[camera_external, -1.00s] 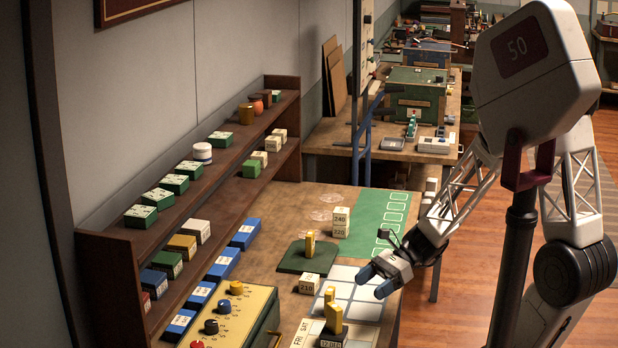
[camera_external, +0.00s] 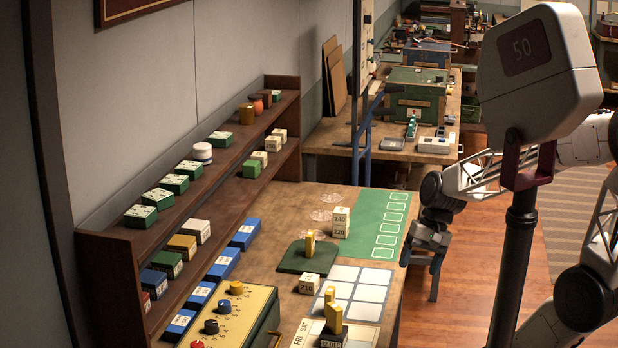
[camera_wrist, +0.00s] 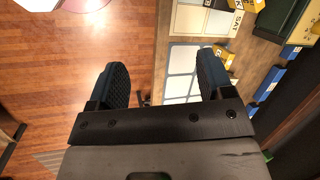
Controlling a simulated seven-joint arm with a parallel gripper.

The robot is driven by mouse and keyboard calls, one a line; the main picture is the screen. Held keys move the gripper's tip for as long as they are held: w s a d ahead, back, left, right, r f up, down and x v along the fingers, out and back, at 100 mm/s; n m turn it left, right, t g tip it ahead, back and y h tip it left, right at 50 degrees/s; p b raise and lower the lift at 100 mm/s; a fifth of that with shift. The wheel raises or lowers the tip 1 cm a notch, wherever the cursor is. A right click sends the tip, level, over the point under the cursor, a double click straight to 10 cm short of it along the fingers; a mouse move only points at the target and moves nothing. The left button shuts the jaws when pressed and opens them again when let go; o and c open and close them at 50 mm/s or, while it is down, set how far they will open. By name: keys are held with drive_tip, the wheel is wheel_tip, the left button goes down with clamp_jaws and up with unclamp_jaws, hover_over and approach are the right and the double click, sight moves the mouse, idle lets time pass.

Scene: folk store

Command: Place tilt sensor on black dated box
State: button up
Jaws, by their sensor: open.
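Several upright yellow pieces stand on the table; I cannot tell which is the tilt sensor. One yellow piece (camera_external: 310,243) is on the dark green mat, a second (camera_external: 329,294) is near the white grid, and a third (camera_external: 334,319) appears to stand on the black dated box (camera_external: 333,341). That box is at the bottom edge, partly cut off, with a pale date label. My gripper (camera_external: 422,262) is open and empty, beyond the table's right edge.
A green strip (camera_external: 378,222) lies at the right. A wooden shelf (camera_external: 205,180) and a control panel (camera_external: 245,312) bound the left side.

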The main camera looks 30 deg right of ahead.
drive_tip(key=s+d+r+n+t+h, duration=0.2)
drive_tip(key=d+r+n+h, duration=0.2)
drive_tip(key=d+r+n, duration=0.1)
drive_tip(key=shift+d+r+t, duration=0.4)
drive_tip(key=shift+r, duration=0.15)
idle(0.9)
